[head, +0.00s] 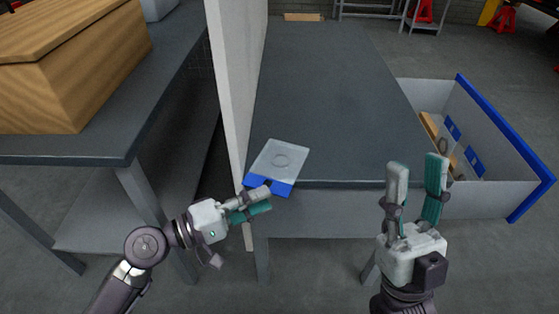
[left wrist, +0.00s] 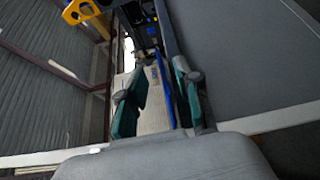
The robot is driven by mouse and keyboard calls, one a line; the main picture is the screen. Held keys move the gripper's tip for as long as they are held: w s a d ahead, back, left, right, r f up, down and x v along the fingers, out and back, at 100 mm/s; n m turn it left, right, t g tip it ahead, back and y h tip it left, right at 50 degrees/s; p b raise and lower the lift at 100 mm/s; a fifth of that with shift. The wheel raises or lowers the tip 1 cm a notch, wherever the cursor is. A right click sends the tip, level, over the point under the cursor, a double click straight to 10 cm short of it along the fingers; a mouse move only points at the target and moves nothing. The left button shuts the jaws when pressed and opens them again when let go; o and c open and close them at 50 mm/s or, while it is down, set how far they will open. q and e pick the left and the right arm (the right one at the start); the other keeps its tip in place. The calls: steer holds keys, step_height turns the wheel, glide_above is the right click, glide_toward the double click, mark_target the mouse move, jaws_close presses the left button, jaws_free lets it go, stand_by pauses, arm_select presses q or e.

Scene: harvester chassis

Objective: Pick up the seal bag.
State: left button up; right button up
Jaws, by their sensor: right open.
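My right gripper (head: 418,168) is open and empty, fingers up, before the table's right part.
A white upright panel (head: 232,75) stands along the table's (head: 325,90) left side, close to the bag. A blue-rimmed bin (head: 505,130) with several items is at the right. A wooden box (head: 70,60) sits on the left bench. The table behind the bag is clear.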

mark_target(284, 195)
arm_select(q)
steer(key=shift+s+d+x, duration=0.1)
steer(key=shift+s+x, duration=0.1)
steer(key=shift+x, duration=1.15)
steer(key=shift+s+d+x, duration=0.1)
steer(key=shift+s+x, duration=0.1)
steer(key=shift+x, duration=1.2)
jaws_close()
